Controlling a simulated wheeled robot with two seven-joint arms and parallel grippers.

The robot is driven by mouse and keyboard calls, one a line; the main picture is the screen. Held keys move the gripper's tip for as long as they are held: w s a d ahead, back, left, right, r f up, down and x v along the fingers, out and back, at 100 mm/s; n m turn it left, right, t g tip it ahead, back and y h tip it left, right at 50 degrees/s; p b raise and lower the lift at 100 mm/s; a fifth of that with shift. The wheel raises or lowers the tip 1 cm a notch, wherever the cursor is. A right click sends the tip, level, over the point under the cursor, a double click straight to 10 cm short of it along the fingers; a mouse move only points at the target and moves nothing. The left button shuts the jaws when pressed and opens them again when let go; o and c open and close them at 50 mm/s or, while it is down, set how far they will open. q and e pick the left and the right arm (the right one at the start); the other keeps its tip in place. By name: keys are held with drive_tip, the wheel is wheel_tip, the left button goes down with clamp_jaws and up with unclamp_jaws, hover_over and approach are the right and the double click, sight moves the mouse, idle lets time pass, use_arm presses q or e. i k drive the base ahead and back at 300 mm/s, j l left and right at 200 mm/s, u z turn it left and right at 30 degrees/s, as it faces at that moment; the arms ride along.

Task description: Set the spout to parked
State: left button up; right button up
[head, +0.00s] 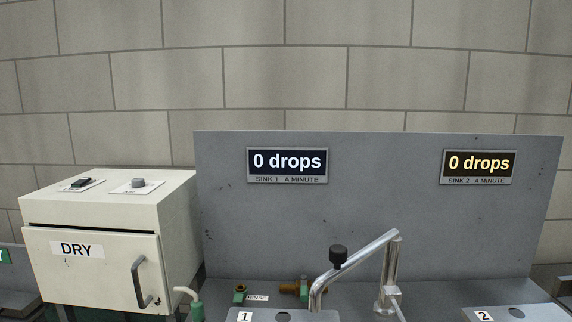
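The spout (354,257) is a chrome pipe on an upright post (390,275) at the back of the counter, between the sinks. It slopes down to the left from the post top, and its outlet end bends down near the plate marked 1 (290,317). A black knob (338,255) stands on the pipe. A small lever shows at the post's foot. The lower end of the outlet is at the picture's bottom, so what lies under it is only partly seen. No mark reading parked is visible. Neither gripper is in view.
A grey back panel (375,215) carries two displays reading 0 drops, for sink 1 (287,161) and sink 2 (478,162). A cream DRY cabinet (105,245) stands left, door shut. Green and brass fittings (297,287) sit behind sink 1. A plate marked 2 (500,314) is at right.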

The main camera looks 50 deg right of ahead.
sight(338, 253)
drive_tip(key=z, duration=2.1)
